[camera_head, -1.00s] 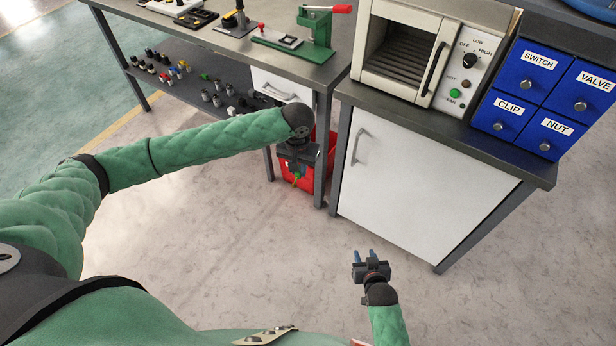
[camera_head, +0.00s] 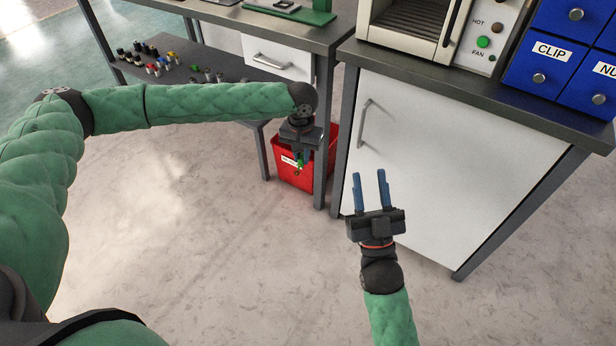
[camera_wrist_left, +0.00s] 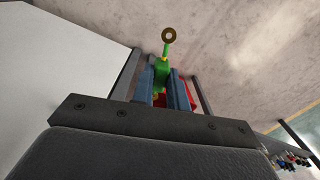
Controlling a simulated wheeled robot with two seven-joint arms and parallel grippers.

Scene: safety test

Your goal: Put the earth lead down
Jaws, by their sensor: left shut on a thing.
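The earth lead (camera_wrist_left: 160,73) is a small green piece with a yellow part and a brass ring terminal at its end. In the left wrist view it sits between the two blue fingers of my left gripper (camera_wrist_left: 166,88), ring pointing away from the jaws. In the head view my left gripper (camera_head: 302,157) points down in front of the red bin, and the lead (camera_head: 298,168) shows small and green at its fingertips. My right gripper (camera_head: 370,190) is open and empty, fingers pointing up in the picture, in front of the white cabinet.
A red bin (camera_head: 284,172) with a white label stands on the floor beside the bench leg. A workbench (camera_head: 325,38) with a lower shelf of small parts (camera_head: 155,66) is behind. A white cabinet (camera_head: 440,160), an oven (camera_head: 410,25) and blue drawers (camera_head: 545,60) are at the right.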

